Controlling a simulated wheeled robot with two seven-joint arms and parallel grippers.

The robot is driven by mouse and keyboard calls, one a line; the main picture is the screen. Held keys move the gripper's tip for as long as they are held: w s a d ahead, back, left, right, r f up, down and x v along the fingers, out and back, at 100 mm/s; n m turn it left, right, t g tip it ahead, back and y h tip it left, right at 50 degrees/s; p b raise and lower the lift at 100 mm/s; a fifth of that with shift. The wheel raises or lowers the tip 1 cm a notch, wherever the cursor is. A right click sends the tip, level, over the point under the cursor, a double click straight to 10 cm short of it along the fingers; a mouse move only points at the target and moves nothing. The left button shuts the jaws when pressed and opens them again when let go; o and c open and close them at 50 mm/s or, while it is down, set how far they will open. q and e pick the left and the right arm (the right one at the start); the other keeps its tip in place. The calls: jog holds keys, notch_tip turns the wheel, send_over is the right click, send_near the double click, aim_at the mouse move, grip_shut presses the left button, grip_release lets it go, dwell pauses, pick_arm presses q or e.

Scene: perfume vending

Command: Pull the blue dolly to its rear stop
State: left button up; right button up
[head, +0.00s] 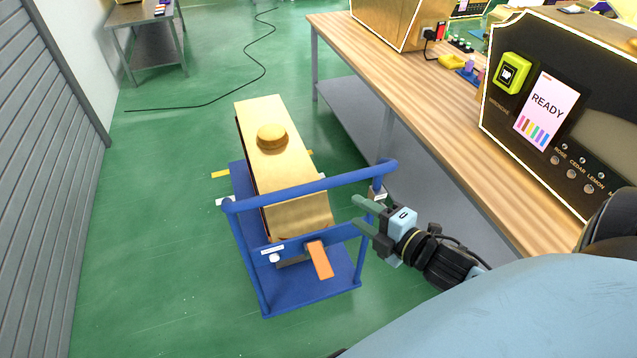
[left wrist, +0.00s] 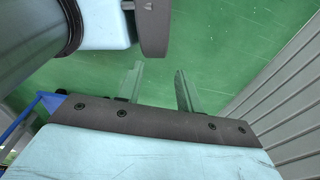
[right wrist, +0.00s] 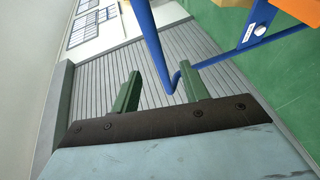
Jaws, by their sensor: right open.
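The blue dolly (head: 312,187) stands on the green floor beside the bench, its tubular handle towards me. It carries a long gold box with a round gold knob (head: 272,137). An orange pedal (head: 320,260) sits low on its near side. My right gripper (head: 358,212) is open at the handle's right end. In the right wrist view (right wrist: 160,72) the bend of the blue tube (right wrist: 172,85) shows between the open fingers; I cannot tell how deep it sits. My left gripper (left wrist: 159,70) is open and empty above the floor, out of the head view.
A wooden-topped bench (head: 440,110) runs along the right, with a black READY machine (head: 560,105) on it. A grey ribbed shutter (head: 50,170) stands at the left. A black cable (head: 230,92) lies on the far floor. Floor left of the dolly is clear.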

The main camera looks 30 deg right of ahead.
aim_at(323, 189)
jog(key=x, duration=0.9)
jog(key=r+x, duration=0.1)
jog(key=x, duration=0.3)
jog(key=shift+w+a, duration=0.2)
jog(key=shift+a, duration=0.1)
grip_shut()
